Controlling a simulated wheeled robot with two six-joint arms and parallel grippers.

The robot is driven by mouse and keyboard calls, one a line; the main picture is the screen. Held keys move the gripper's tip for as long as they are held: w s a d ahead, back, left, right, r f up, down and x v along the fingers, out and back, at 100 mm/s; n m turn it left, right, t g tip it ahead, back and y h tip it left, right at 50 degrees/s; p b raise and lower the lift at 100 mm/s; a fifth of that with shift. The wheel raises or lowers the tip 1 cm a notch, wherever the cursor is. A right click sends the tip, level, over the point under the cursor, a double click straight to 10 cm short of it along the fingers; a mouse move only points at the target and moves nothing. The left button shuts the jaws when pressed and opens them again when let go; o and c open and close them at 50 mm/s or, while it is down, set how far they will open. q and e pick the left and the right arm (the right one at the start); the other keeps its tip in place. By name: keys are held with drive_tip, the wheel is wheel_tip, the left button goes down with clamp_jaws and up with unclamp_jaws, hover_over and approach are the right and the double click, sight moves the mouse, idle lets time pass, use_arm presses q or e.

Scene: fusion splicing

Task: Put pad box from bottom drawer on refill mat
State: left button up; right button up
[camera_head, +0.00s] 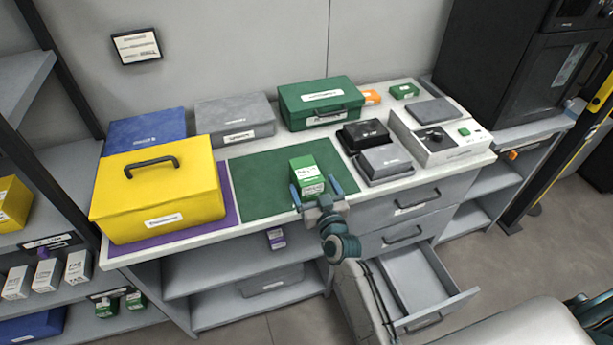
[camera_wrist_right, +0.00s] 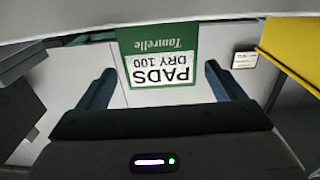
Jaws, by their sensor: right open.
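The green and white pad box (camera_head: 315,172) stands upright on the green refill mat (camera_head: 255,185), near the mat's right front part. In the right wrist view the pad box (camera_wrist_right: 160,62) shows its label, "PADS DRY 100", upside down. My right gripper (camera_head: 323,193) is at the front of the box with its fingers apart. In the right wrist view the open fingers (camera_wrist_right: 158,90) lie to either side of and short of the box, with gaps visible. The bottom drawer (camera_head: 415,280) is pulled out and looks empty. My left gripper is not in view.
A yellow case (camera_head: 158,200) stands on a purple mat (camera_head: 232,212) left of the green mat. A green case (camera_head: 320,100) is behind, and black and grey devices (camera_head: 385,163) stand to the right. The green mat's left part is clear. The open drawer juts out below.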

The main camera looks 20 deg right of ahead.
sight(307, 172)
drive_tip(key=shift+w+r, duration=0.15)
drive_tip(key=shift+w, duration=0.2)
drive_tip(key=w+p, duration=0.1)
drive_tip(key=w, duration=0.3)
drive_tip(key=shift+w+a, duration=0.15)
drive_tip(key=shift+w, duration=0.15)
drive_tip(key=shift+s, duration=0.1)
drive_tip(key=shift+c, duration=1.3)
drive_tip(key=c, duration=0.9)
wheel_tip(307, 172, up, 10)
drive_tip(key=p, duration=0.8)
drive_tip(key=shift+c, duration=0.2)
drive_tip(key=s+d+f+b, duration=0.1)
drive_tip(key=s+b, duration=0.9)
drive_tip(key=s, duration=1.1)
drive_tip(key=shift+s+d+h, duration=0.15)
drive_tip(key=shift+s+h, duration=0.15)
drive_tip(key=shift+f, duration=0.1)
